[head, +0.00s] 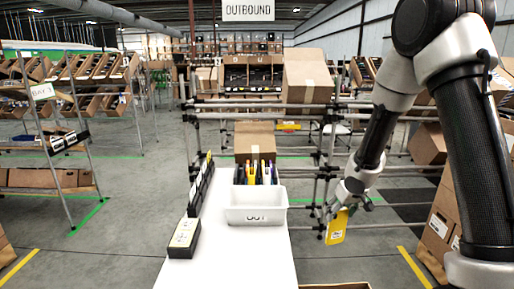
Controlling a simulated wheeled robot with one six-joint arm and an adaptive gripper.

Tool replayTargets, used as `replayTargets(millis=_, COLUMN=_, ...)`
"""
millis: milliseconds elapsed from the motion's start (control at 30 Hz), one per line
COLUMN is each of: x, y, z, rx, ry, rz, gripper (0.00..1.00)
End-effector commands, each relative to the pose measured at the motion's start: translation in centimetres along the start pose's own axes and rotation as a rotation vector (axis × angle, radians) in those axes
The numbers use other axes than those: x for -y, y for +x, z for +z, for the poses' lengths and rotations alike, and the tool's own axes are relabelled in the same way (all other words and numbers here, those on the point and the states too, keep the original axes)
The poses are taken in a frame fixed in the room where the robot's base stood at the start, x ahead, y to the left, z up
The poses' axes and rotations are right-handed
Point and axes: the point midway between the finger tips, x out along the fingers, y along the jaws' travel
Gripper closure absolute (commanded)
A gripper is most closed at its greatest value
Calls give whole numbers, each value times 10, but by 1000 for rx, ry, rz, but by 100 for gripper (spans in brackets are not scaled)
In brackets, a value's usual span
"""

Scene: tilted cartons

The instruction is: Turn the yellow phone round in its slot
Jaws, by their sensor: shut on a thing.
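A yellow phone (336,228) hangs upright, slightly tilted, below my gripper (340,209) to the right of the white table. My gripper is shut on the phone's upper end, and the phone is clear of the table. A long black slotted rack (200,187) runs along the table's left edge, with something yellow at its far end. A carton (255,139) at the table's far end has several dark, yellow and blue upright items in front of it. I cannot tell which slot the phone belongs to.
A white bin (257,214) marked OUT stands on the white table (230,264). A black box with a pale label (184,238) lies at the table's left edge. Metal rack posts (327,165) stand behind my gripper. Tilted cartons fill shelves at both sides.

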Motion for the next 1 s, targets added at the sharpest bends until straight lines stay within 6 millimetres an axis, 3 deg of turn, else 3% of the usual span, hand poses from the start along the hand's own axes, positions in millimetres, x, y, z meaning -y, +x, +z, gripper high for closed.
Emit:
replayTargets(millis=100, x=-8, y=-23, z=-16, rx=-1, ry=166, rz=68, gripper=57)
replayTargets(millis=600, x=-11, y=-27, z=-18, rx=4, ry=217, rz=87, gripper=57)
replayTargets(millis=767, x=-7, y=-16, z=-11, rx=5, ry=142, rz=56, gripper=57)
replayTargets(millis=1000, x=21, y=45, z=41, rx=10, ry=-332, rz=-143, gripper=57)
